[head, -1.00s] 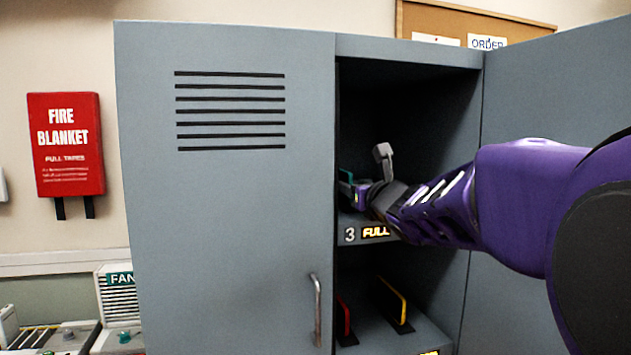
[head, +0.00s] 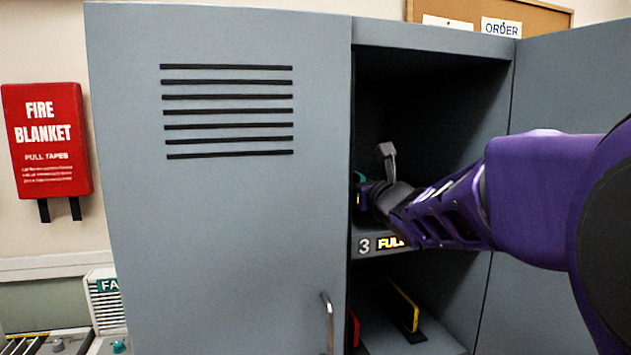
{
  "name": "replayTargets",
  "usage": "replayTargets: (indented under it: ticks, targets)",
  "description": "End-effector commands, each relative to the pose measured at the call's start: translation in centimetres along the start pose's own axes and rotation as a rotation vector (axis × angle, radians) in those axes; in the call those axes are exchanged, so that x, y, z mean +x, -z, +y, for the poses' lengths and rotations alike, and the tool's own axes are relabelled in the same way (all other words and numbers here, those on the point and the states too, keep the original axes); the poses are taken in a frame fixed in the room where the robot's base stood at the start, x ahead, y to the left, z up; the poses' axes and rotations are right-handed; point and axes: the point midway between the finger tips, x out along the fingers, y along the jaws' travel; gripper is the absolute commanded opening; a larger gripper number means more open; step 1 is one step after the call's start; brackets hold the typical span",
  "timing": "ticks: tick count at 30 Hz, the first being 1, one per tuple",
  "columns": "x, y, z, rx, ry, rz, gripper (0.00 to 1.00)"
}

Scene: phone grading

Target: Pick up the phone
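A small piece of a teal item (head: 360,177), perhaps a phone, shows right at the gripper; the rest is hidden. I cannot tell whether the fingers hold it. In the compartment below, a yellow phone-like slab (head: 403,306) stands tilted in a dark holder, and a red one (head: 353,329) is partly hidden by the door.
The cabinet's left door with its handle (head: 328,322) borders the opening closely. The right door (head: 575,90) stands open beside my arm. A red fire blanket box (head: 45,140) hangs on the wall at left. Equipment, including a fan unit (head: 107,303), stands at lower left.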

Motion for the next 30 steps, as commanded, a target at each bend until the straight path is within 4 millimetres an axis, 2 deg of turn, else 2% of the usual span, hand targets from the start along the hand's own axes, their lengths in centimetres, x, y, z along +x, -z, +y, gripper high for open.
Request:
replayTargets:
  ticks: [5, 8, 14, 30]
  targets:
    - [0.00, 0.02, 0.01, 0.000, 0.000, 0.000, 0.50]
    - [0.00, 0.02, 0.01, 0.000, 0.000, 0.000, 0.36]
    - [0.01, 0.02, 0.02, 0.000, 0.000, 0.000, 0.00]
    - [0.02, 0.03, 0.02, 0.000, 0.000, 0.001, 0.00]
